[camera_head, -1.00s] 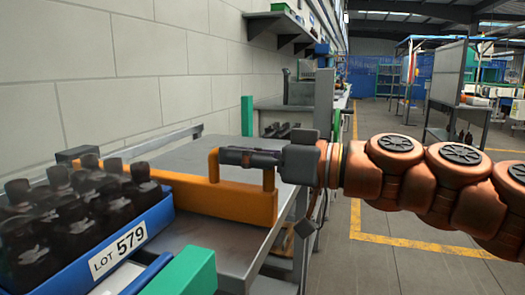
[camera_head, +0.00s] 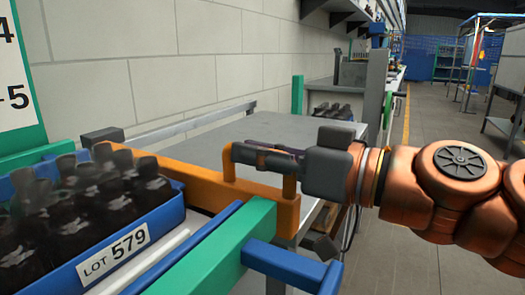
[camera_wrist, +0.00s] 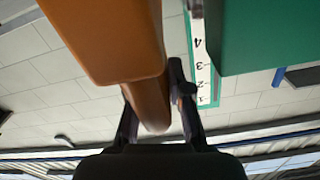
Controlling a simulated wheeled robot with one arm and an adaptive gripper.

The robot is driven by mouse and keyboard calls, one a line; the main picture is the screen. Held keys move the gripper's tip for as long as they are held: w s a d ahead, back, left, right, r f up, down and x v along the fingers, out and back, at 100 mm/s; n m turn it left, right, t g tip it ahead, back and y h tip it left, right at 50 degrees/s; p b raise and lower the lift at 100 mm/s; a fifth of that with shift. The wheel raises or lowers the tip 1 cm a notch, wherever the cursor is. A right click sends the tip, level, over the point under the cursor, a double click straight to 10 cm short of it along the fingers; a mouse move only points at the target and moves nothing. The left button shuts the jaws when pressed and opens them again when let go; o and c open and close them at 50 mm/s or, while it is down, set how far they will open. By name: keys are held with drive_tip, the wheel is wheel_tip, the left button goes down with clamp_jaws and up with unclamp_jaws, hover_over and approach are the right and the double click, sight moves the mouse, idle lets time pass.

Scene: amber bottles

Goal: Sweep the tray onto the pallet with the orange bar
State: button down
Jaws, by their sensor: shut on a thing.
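The blue tray (camera_head: 166,222), labelled LOT 579, stands at the lower left of the head view and holds several dark bottles (camera_head: 120,195). The orange bar (camera_head: 205,186) stands on edge along the tray's far side and reaches past it to the right. Whether they touch is hidden. My gripper (camera_head: 240,155) is shut on the bar's raised handle (camera_head: 289,192). In the wrist view, the fingers (camera_wrist: 155,105) lie on both sides of the orange handle (camera_wrist: 150,100), below the bar's body (camera_wrist: 105,40). I cannot make out the pallet for certain.
A grey tabletop (camera_head: 270,130) lies clear beyond the bar, along the block wall (camera_head: 215,60). A green beam (camera_head: 225,245) and blue rails (camera_head: 285,265) stand close in front. A numbered board (camera_head: 18,80) is at the left. Open floor (camera_head: 435,115) lies right.

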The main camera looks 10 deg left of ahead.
drive_tip(key=shift+s+a, duration=0.15)
drive_tip(key=shift+s, duration=0.15)
drive_tip(key=c, duration=1.4)
unclamp_jaws()
drive_tip(key=shift+s, duration=0.1)
drive_tip(key=o, duration=0.3)
drive_tip(key=shift+r, duration=5)
